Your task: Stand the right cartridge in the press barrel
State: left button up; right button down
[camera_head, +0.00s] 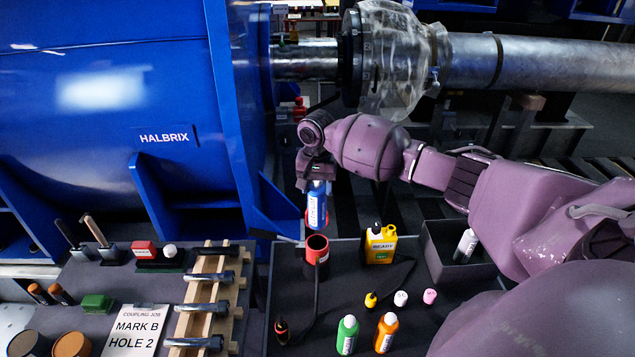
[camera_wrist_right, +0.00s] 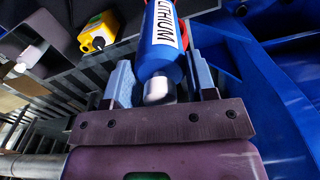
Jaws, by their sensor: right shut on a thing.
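My right gripper (camera_head: 317,184) is shut on a blue cartridge (camera_head: 317,207) with a white label. The cartridge's lower end is close above the barrel mouth; I cannot tell the exact gap. My left gripper is not in view.
A yellow "READY" unit (camera_head: 380,243) stands right of the barrel, with a cable on the bench. A dark open bin (camera_head: 437,262) holds a pale bottle (camera_head: 466,246). A wooden rack (camera_head: 208,300) is left.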

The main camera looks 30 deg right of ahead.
aim_at(317, 202)
jog(key=shift+f+b, duration=0.7)
jog(key=shift+f, duration=2.15)
jog(key=shift+p, duration=0.4)
jog(key=shift+p, duration=0.65)
